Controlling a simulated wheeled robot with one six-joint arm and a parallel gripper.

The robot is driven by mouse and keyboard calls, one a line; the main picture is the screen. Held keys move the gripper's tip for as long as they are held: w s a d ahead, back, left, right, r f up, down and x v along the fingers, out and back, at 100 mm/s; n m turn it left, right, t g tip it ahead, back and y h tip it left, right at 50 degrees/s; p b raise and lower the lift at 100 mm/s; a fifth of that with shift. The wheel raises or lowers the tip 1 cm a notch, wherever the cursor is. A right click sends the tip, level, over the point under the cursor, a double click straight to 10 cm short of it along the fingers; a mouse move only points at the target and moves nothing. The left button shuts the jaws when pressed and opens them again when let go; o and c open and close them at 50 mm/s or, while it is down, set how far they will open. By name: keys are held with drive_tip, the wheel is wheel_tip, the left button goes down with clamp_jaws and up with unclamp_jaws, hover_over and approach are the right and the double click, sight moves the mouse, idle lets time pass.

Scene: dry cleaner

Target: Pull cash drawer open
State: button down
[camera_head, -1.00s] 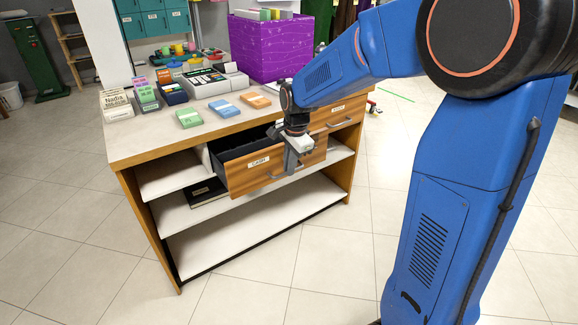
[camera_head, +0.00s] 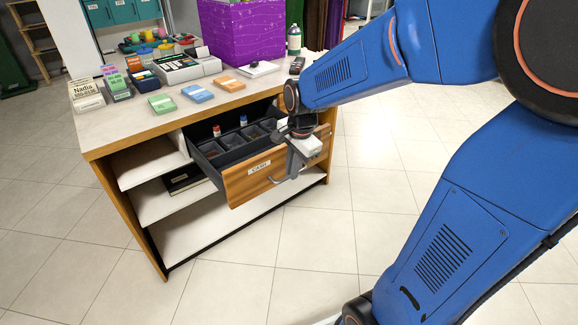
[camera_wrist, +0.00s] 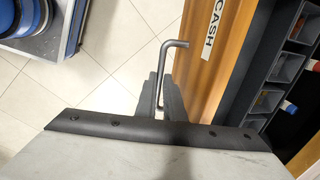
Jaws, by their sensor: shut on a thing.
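The cash drawer (camera_head: 245,184) has a wooden front with a CASH label and is pulled out of the counter. Its dark tray (camera_head: 238,139) with several compartments shows from above. My gripper (camera_head: 293,167) is at the drawer front, shut on the metal handle (camera_head: 275,180). In the wrist view the handle (camera_wrist: 177,43) runs between the two fingers of my gripper (camera_wrist: 160,95), and the CASH label (camera_wrist: 213,27) is beside it. My gripper hides part of the handle in the head view.
Open shelves (camera_head: 215,215) lie below the drawer, one with a dark book (camera_head: 184,181). The tiled floor (camera_head: 330,240) in front is clear.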

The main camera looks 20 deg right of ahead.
drive_tip(key=c, duration=1.9)
unclamp_jaws()
drive_tip(key=shift+o, duration=0.2)
drive_tip(key=s+d+r, duration=0.1)
drive_tip(key=s+r, duration=0.2)
drive_tip(key=r, duration=1.4)
drive_tip(key=s+d+f+n+t, duration=0.1)
drive_tip(key=s+f+n, duration=0.3)
drive_tip(key=s+n, duration=0.3)
drive_tip(key=s+d+f+n+t, duration=0.1)
drive_tip(key=s+f+n, duration=0.4)
drive_tip(key=s, duration=0.6)
drive_tip(key=n, duration=0.2)
drive_tip(key=shift+s+d+f+n+t+h, duration=0.3)
drive_tip(key=shift+s+d, duration=0.05)
drive_tip(key=shift+s, duration=0.05)
